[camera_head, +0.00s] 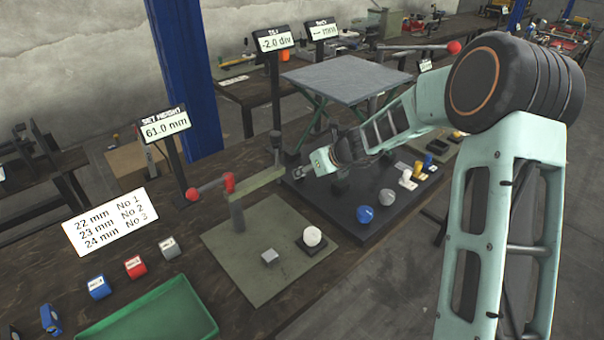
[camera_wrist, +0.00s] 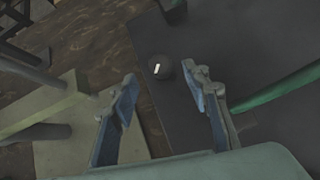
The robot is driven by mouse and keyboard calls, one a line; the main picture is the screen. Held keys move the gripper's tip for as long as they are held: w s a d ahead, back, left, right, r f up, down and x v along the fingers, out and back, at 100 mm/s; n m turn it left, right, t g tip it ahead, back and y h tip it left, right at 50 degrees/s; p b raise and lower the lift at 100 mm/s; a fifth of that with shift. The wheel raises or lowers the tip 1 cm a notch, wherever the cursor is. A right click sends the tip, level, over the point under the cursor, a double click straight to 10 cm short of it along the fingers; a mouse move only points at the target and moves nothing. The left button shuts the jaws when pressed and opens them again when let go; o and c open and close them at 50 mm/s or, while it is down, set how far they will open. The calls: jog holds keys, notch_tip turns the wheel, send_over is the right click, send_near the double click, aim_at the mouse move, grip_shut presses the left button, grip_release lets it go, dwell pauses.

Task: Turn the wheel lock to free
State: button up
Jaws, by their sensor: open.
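A dark round knob (camera_wrist: 162,68) with a short white mark sits at the edge of the dark plate in the wrist view. It looks like the wheel lock, but no label on it can be read. The white mark is slightly tilted. My gripper (camera_wrist: 166,84) is open and empty, with one finger on each side below the knob in the picture; I see no contact. In the head view my gripper (camera_head: 298,172) points down-left over the dark plate's far left corner, beside the green press arm. The knob cannot be made out there.
The green press (camera_head: 238,215) with a red-knobbed lever stands left of the gripper. Several knobs and blocks, including a blue knob (camera_head: 365,214), stand on the dark plate (camera_head: 370,228). A grey lift table (camera_head: 345,78) is behind. A green tray (camera_head: 150,315) lies front left.

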jog(key=shift+x, duration=2.65)
jog(key=c, duration=1.2)
jog(key=shift+o, duration=0.2)
jog(key=shift+r, duration=0.1)
